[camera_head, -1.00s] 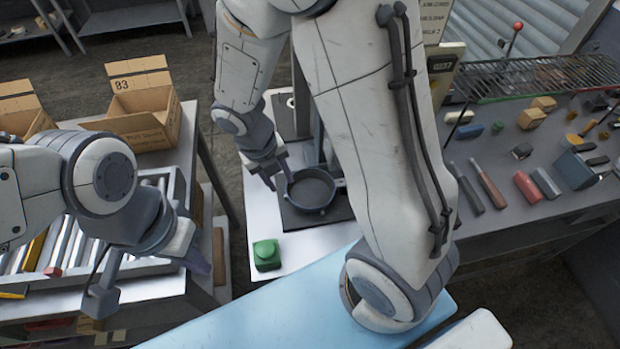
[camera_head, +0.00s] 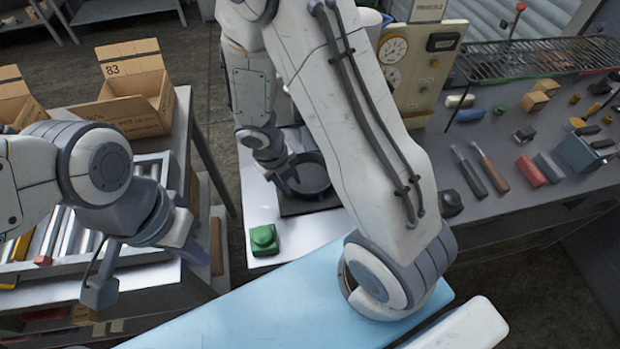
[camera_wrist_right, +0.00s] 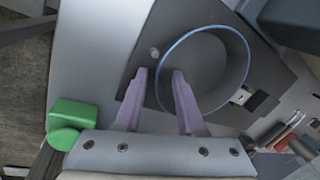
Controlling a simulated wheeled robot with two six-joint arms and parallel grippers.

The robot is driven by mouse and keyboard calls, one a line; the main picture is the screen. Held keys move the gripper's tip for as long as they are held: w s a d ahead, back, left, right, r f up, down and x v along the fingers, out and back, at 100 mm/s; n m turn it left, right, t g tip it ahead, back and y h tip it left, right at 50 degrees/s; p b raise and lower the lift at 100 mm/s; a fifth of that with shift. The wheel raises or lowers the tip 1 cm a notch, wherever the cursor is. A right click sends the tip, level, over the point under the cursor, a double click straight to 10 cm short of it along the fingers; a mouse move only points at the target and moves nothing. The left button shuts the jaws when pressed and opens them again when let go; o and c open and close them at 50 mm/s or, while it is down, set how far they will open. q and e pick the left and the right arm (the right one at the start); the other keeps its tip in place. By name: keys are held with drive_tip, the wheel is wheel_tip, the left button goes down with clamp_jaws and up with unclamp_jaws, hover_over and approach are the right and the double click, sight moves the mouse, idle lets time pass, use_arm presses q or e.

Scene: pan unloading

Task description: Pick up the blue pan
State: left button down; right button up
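The blue pan (camera_head: 312,179) is a round, dark pan on a dark square plate on the white table; in the right wrist view its blue rim (camera_wrist_right: 212,28) shows clearly. My right gripper (camera_head: 286,186) is at the pan's left edge. In the right wrist view my right gripper (camera_wrist_right: 160,72) is open, with the near-left part of the rim showing between its fingertips. One finger overlaps the pan's inside and the other is outside; contact is not clear. My left gripper (camera_head: 148,275) is open and empty, in front of the roller rack.
A green button box (camera_head: 264,240) stands on the white table in front of the pan; it also shows in the right wrist view (camera_wrist_right: 72,120). A cardboard box (camera_head: 140,100) is at the left. The grey bench (camera_head: 480,220) at the right holds several tools and blocks.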

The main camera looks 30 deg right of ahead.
clamp_jaws()
idle(1.4)
